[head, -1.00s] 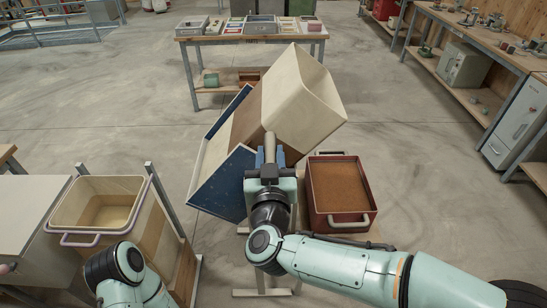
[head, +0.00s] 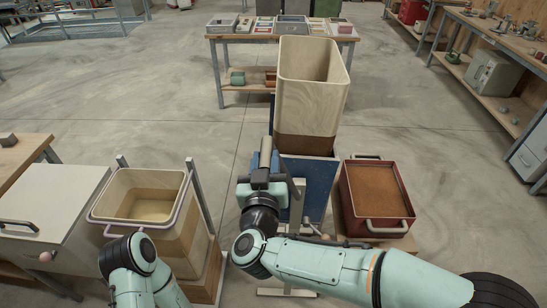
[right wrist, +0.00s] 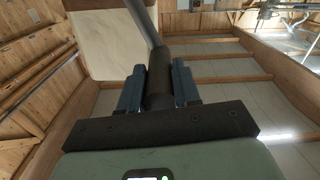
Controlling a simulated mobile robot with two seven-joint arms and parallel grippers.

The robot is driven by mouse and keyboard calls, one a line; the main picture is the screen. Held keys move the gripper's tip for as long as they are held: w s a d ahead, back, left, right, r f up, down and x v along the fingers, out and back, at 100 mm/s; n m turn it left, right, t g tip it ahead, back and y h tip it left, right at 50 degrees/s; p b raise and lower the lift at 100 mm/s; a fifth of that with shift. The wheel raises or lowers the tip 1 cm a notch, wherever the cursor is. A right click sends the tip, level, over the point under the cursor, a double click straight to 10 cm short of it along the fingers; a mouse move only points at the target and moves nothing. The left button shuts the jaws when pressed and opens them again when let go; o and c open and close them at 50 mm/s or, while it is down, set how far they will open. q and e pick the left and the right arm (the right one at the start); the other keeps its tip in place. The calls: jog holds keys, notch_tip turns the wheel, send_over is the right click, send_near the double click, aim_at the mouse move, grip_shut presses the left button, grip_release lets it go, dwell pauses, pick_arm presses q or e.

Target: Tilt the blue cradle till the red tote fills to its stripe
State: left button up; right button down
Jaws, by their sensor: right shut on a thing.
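The blue cradle (head: 318,185) stands about upright in the middle of the head view. It holds a tall cream bin (head: 310,105) with a brown lower part and its open mouth up. The red tote (head: 345,203) stands to the right of the cradle, with brown feed (head: 376,188) spread level inside. I cannot make out its stripe. My right gripper (head: 265,168) is shut on the cradle's handle (head: 266,150), left of the bin. The right wrist view shows the handle's dark grip (right wrist: 158,80) between the fingers. My left arm shows low at the left, but its gripper is out of view.
A cream tub (head: 190,215) with a little tan material stands left of the cradle beside a white-topped cabinet (head: 60,195). A parts table (head: 225,62) is behind the bin, and a workbench (head: 460,45) at the far right. The floor between is clear.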

pick_arm(q)
jog(key=shift+a+r, duration=0.1)
jog(key=shift+a, duration=0.1)
pick_arm(e)
jog(key=shift+a+f+n, duration=0.35)
jog(key=shift+a+n, duration=0.05)
jog(key=shift+a, duration=0.35)
pick_arm(q)
jog(key=shift+a, duration=0.1)
pick_arm(e)
jog(key=c, duration=0.8)
grip_release()
jog(key=shift+a, duration=0.1)
jog(key=shift+s, duration=0.1)
jog(key=shift+s, duration=0.25)
pick_arm(q)
jog(key=s+f+b, duration=0.2)
jog(key=f, duration=0.1)
jog(key=shift+s+f+b, duration=0.25)
jog(key=shift+f+b, duration=0.05)
jog(key=shift+b, duration=0.05)
pick_arm(e)
jog(key=s, duration=1.3)
jog(key=shift+w, duration=0.1)
